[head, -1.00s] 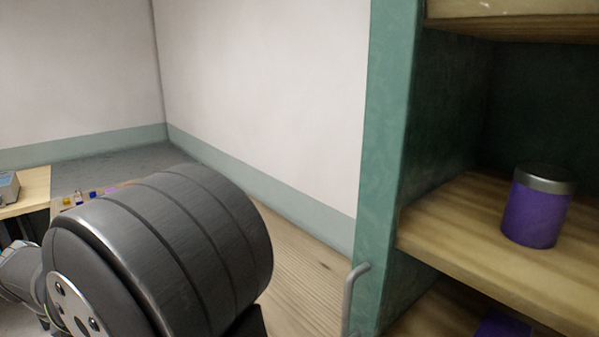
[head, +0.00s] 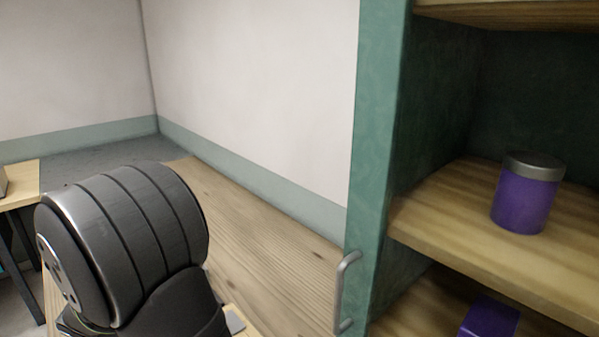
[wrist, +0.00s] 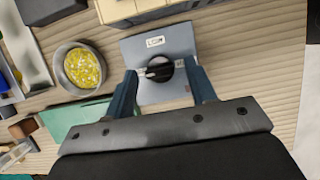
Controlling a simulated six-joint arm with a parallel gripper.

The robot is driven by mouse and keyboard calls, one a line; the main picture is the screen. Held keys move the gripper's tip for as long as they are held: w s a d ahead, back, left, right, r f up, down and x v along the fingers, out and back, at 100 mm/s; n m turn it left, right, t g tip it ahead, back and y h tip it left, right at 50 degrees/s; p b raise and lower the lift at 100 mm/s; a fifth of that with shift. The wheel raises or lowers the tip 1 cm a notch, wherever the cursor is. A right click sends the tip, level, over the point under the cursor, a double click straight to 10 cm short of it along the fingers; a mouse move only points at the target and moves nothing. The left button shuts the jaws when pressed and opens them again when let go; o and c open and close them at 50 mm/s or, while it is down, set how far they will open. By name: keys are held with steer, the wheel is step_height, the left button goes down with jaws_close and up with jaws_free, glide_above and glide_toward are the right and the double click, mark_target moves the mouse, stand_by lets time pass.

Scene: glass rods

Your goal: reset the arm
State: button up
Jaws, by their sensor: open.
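My gripper (wrist: 163,88) shows in the wrist view, with its two blue-grey fingers spread apart and nothing held between them. Past the fingertips is a grey plate-like device (wrist: 150,46) with a black knob, seen from above; I cannot tell how far below the fingers it is. In the head view only a dark, rounded link of my arm shows at lower left, and my gripper is out of that picture.
The wrist view shows a bowl of yellow pieces (wrist: 82,68), a green sheet (wrist: 75,117) and a grey tray (wrist: 24,45). In the head view, a green cabinet (head: 380,150) stands at right, holding a purple jar (head: 525,198). The wooden surface (head: 262,240) before it looks clear.

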steer(key=m, duration=0.1)
steer(key=m+g+h, duration=0.1)
steer(key=m, duration=0.1)
steer(key=shift+w+a+r+m, duration=0.1)
steer(key=shift+w+a+m, duration=0.05)
steer(key=shift+m, duration=0.15)
steer(key=m+g, duration=0.1)
steer(key=m, duration=0.3)
steer(key=shift+w+m+g, duration=0.2)
steer(key=shift+m+g, duration=0.1)
steer(key=shift+g, duration=0.1)
steer(key=m+g, duration=0.1)
steer(key=m, duration=0.3)
steer(key=shift+w+g, duration=0.15)
steer(key=shift+g, duration=0.25)
steer(key=shift+w+m+g, duration=0.1)
steer(key=shift+m+g, duration=0.5)
steer(key=shift+m, duration=1.4)
